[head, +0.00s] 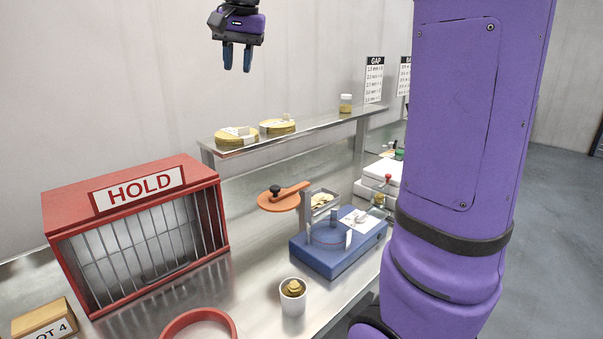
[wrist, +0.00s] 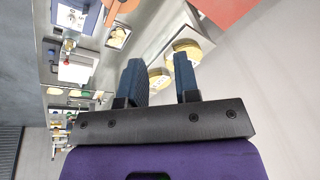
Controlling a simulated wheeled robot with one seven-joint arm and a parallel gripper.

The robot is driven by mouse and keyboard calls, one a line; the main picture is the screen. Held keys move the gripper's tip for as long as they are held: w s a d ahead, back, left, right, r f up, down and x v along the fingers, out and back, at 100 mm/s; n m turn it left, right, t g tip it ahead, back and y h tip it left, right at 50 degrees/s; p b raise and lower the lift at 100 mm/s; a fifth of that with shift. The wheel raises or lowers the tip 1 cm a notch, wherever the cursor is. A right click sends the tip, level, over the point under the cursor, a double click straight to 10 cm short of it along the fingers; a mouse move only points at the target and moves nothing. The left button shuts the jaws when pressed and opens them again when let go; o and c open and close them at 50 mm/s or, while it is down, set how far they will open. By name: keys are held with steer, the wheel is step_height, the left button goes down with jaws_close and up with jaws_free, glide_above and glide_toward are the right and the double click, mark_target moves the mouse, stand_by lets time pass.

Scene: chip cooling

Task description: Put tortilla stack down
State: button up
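Two round, yellowish tortilla stacks, each with a white label, rest on the raised metal shelf (head: 310,128). The left stack (head: 237,140) is near the shelf's left end, and the other stack (head: 277,127) is just right of it. Both also show beyond the fingers in the wrist view, the larger one (wrist: 187,50) at the right finger and the smaller one (wrist: 158,77) in the gap. My gripper (head: 237,70) hangs well above the shelf with fingers pointing down. The fingers are apart with nothing held between them.
A red HOLD cage (head: 130,193) stands at the left of the counter. A blue device (head: 338,250), an orange disc (head: 278,200) and a white cup (head: 293,300) stand below the shelf. A small jar (head: 346,104) sits farther right on the shelf, with bare shelf between.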

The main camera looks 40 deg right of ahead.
steer(key=s+a+f+n+t, duration=0.1)
steer(key=s+f, duration=0.3)
steer(key=s, duration=0.5)
steer(key=s+a+f+n, duration=0.3)
steer(key=s+f+n, duration=0.1)
steer(key=s, duration=0.5)
steer(key=s+a+f+n+t, duration=0.1)
steer(key=s+a+f+n, duration=0.2)
steer(key=s+f, duration=0.3)
steer(key=s, duration=0.3)
steer(key=shift+s+f+t, duration=0.15)
steer(key=shift+f+t, duration=0.1)
steer(key=shift+t, duration=0.05)
